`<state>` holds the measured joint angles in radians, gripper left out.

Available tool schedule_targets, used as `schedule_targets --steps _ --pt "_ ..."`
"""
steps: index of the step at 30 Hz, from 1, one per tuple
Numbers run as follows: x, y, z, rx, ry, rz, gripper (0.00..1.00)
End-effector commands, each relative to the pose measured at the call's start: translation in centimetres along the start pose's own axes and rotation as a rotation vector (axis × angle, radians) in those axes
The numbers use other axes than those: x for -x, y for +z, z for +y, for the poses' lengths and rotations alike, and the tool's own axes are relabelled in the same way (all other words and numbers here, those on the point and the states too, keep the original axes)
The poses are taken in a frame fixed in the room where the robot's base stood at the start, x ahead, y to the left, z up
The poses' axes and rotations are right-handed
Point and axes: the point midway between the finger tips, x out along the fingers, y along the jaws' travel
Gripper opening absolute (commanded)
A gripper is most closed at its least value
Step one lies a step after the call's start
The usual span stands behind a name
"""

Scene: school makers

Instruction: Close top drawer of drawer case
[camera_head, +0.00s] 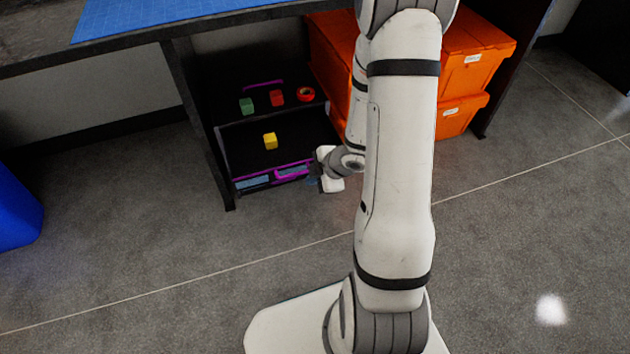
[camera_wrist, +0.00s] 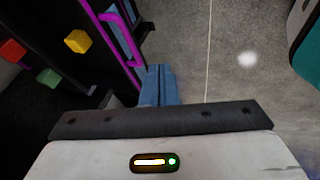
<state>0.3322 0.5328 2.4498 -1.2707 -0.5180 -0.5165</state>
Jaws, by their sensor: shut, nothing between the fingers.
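The dark drawer case (camera_head: 226,158) stands on the floor under the table. Its top drawer (camera_head: 240,165) is pulled out toward the front, with a yellow cube (camera_head: 270,141) in it. The drawer front has a purple handle (camera_head: 294,170), which also shows in the wrist view (camera_wrist: 126,42). My gripper (camera_head: 313,181) is at the right end of the drawer front, partly hidden by my wrist in the head view. In the wrist view its blue fingers (camera_wrist: 158,84) are together and empty, just outside the drawer front near one end of the handle. I cannot tell whether they touch it.
On the case top are a green cube (camera_head: 246,106), a red cube (camera_head: 277,97) and a red ring (camera_head: 306,94). Orange bins (camera_head: 480,62) stand to its right. A table leg (camera_head: 198,120) is close on its left. A blue container (camera_head: 18,212) stands far left.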

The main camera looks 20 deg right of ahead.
Motion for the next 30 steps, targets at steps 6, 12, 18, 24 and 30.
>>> schedule_targets --steps 6,12,18,24,30 --pt "-5.4 0.1 -0.3 0.003 -0.003 0.002 0.0" --pt "-6.8 0.1 2.1 0.005 -0.001 0.001 0.0" --pt "-7.4 0.2 3.1 0.004 -0.001 0.001 0.0" --pt "-7.4 0.1 3.2 0.002 -0.002 0.001 0.0" --pt "-7.6 -0.3 3.2 0.008 -0.004 0.003 0.0"
